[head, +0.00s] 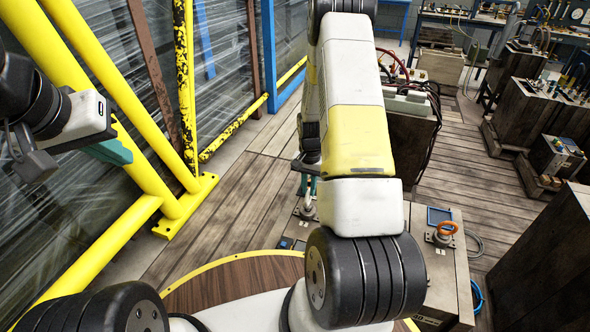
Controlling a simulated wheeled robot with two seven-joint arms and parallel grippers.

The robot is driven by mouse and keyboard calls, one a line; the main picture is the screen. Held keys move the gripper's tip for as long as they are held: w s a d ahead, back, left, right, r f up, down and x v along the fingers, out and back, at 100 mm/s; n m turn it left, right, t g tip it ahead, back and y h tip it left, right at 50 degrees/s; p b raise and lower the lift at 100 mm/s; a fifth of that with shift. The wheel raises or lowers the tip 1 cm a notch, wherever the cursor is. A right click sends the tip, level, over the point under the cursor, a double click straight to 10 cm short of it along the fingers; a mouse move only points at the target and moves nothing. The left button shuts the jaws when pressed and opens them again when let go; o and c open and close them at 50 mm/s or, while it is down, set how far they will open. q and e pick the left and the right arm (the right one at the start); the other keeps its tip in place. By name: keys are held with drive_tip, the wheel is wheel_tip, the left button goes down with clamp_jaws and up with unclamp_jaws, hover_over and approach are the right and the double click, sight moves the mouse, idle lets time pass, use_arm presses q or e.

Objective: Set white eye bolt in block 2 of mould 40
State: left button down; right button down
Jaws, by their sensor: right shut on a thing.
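Another grey block (445,268) to the right bears an orange eye bolt (446,229) and a blue panel. My arm hides what lies between. My left gripper (112,152) is at the far left, one teal finger showing, in front of the yellow posts.
A yellow frame (170,200) with film-wrapped panels stands on the left. Dark wooden-sided blocks (520,105) with hoses stand at the right and back. A large dark box (545,255) is at the lower right. The plank floor (235,210) is clear left of the arm.

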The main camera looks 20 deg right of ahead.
drive_tip(key=shift+f, duration=0.4)
idle(0.4)
drive_tip(key=c, duration=1.3)
unclamp_jaws()
wheel_tip(320, 180, up, 8)
drive_tip(key=shift+r, duration=0.1)
drive_tip(key=s+a+r+n+t+y, duration=0.1)
drive_tip(key=s+a+r+n+t, duration=0.2)
drive_tip(key=r, duration=0.8)
drive_tip(key=s+a+r+n, duration=0.1)
drive_tip(key=s+a+r, duration=0.3)
drive_tip(key=r, duration=0.7)
drive_tip(key=s+a+r+n+t, duration=0.1)
drive_tip(key=s+r, duration=0.2)
drive_tip(key=s, duration=0.2)
drive_tip(key=s+a+r+n+t, duration=0.1)
drive_tip(key=s+a+r, duration=0.1)
drive_tip(key=s, duration=0.3)
drive_tip(key=s+a+r+n+t+y, duration=0.1)
drive_tip(key=s+a+r+n, duration=0.1)
drive_tip(key=s+r, duration=0.3)
drive_tip(key=shift+a, duration=0.15)
